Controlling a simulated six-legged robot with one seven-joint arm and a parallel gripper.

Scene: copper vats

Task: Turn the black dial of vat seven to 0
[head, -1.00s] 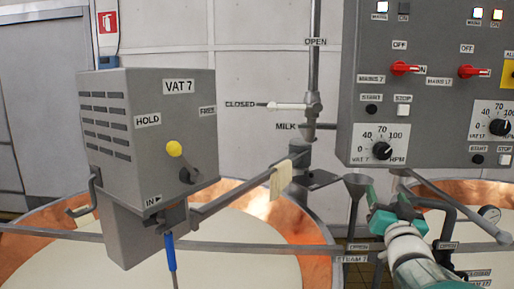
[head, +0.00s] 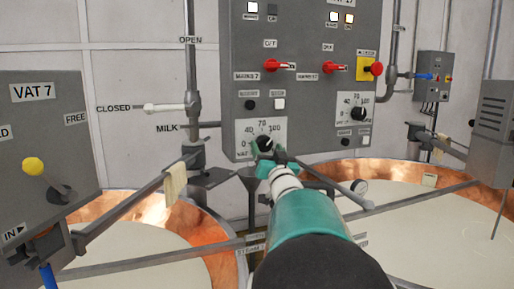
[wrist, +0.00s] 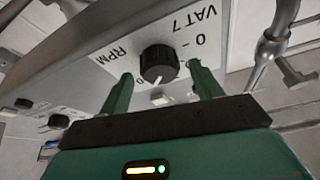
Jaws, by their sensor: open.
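The black dial of vat seven (head: 264,144) sits on a white scale plate (head: 243,129) low on the grey control panel. The plate shows 0, 40, 70 and 100. In the wrist view the dial (wrist: 158,62) appears upside down, with VAT 7, RPM and 0 printed near it. My gripper (wrist: 160,73) is open, with one green finger on each side of the dial in that view. I cannot tell whether the fingers touch it. In the head view my gripper (head: 275,167) is just below the dial and partly covers the plate. The pointer's exact setting is unclear.
A similar black dial (head: 358,114) is at the right on the panel. Red switches (head: 274,66) are above. A vat 7 box (head: 45,140) with a yellow knob is at left. A milk pipe (head: 193,90) and a horizontal rail (head: 140,258) are near my arm.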

